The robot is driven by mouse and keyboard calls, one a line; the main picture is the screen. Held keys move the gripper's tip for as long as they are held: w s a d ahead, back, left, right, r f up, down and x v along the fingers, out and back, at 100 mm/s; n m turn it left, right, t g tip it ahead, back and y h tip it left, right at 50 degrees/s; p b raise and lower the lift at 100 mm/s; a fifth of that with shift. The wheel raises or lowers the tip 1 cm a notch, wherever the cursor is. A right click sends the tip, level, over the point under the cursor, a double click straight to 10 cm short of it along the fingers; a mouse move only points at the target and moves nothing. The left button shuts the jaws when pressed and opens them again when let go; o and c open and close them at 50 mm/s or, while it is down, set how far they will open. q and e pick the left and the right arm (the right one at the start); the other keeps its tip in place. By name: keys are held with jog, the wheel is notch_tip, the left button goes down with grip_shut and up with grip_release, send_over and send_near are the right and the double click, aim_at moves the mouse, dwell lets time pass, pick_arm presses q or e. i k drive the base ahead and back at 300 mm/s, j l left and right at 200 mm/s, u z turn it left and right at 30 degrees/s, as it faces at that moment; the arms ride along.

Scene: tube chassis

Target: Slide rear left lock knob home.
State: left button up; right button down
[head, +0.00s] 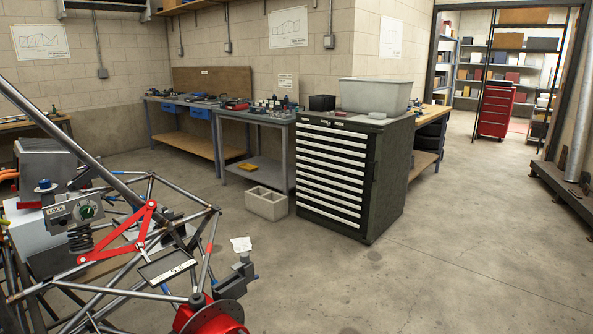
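A tube chassis (150,291) of grey metal tubes fills the lower left of the head view. A grey box marked "LOCK" (57,210) sits on it, with a dark round knob (87,211) that has green on its face. A dark coil spring (81,238) is below the box. I cannot tell whether this is the rear left knob, or how far along its travel it sits. A red triangular linkage (130,237) is just right of the box. Neither of my grippers can be made out in this view.
A red hub with a grey disc (213,317) is at the chassis's lower right. A dark drawer cabinet (388,190) carries a grey bin (375,95). Workbenches (255,116) line the back wall, with a concrete block (266,203) on the floor.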

aim_at(62, 220)
jog(key=u, duration=1.25)
